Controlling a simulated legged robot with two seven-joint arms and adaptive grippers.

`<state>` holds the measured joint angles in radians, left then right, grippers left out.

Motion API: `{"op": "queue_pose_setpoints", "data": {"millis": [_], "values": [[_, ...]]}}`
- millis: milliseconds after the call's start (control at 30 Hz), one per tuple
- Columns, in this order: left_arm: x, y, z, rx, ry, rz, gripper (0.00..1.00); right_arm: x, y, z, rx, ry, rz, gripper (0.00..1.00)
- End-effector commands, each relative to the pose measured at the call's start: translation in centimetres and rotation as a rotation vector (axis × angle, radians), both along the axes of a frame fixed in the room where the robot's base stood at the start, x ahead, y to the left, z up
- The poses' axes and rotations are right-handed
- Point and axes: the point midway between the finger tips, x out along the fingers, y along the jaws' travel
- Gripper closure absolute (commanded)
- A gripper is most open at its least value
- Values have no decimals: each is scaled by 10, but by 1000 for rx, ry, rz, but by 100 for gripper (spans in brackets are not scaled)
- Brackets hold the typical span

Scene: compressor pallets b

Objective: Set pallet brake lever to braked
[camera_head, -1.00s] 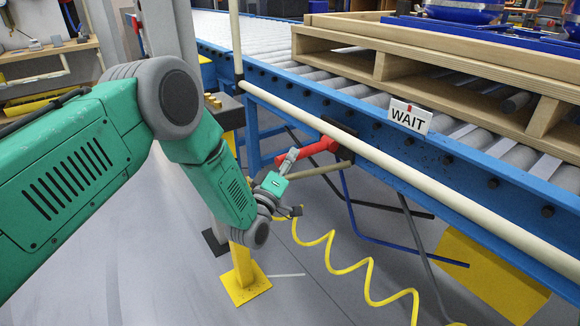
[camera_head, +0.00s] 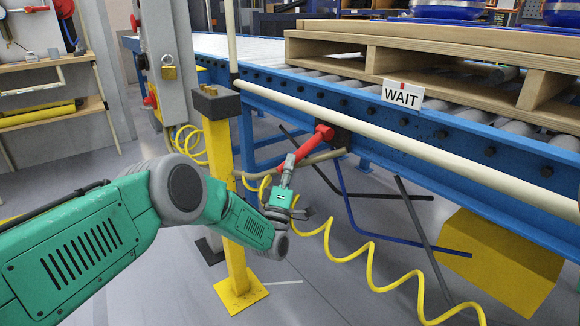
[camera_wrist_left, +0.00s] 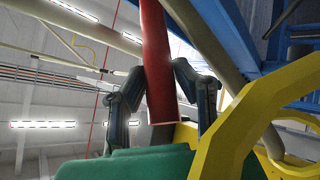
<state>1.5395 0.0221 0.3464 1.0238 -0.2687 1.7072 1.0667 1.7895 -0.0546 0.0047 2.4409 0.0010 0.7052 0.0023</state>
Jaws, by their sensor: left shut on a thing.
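The red brake lever (camera_head: 314,141) is mounted on the side of the blue roller conveyor (camera_head: 459,136), below the cream rail. It slants down and to the left from its pivot. My left gripper (camera_head: 288,165) is shut on the lever's lower end. In the left wrist view the red lever (camera_wrist_left: 158,70) runs between the two dark fingers (camera_wrist_left: 165,95), its end close to the green palm. The lever's markings for braked are not visible. My right gripper is in no view.
A wooden pallet (camera_head: 430,62) sits on the rollers behind a WAIT sign (camera_head: 402,95). A yellow post (camera_head: 238,220) stands close beside my left forearm. A yellow coiled hose (camera_head: 372,262) hangs below the lever. A cream rail (camera_head: 400,150) runs above it.

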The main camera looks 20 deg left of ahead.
Motion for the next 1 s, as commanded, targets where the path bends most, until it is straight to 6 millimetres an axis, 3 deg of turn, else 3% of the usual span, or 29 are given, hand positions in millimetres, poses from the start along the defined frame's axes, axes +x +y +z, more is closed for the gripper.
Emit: {"op": "queue_pose_setpoints", "data": {"millis": [33, 367, 400, 433, 767, 1000], "values": [[-1, 4, -7, -2, 11, 8, 100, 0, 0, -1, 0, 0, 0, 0], [-1, 4, -9, -3, 12, 8, 100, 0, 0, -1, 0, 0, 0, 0], [-1, 4, -9, -3, 13, 8, 62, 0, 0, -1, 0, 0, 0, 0], [-1, 4, -9, -3, 12, 8, 56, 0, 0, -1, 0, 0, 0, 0], [-2, 0, -4, 0, 5, 3, 56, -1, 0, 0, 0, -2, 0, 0], [-25, 1, -25, 0, 9, 2, 56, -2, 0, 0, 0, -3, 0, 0]]}}
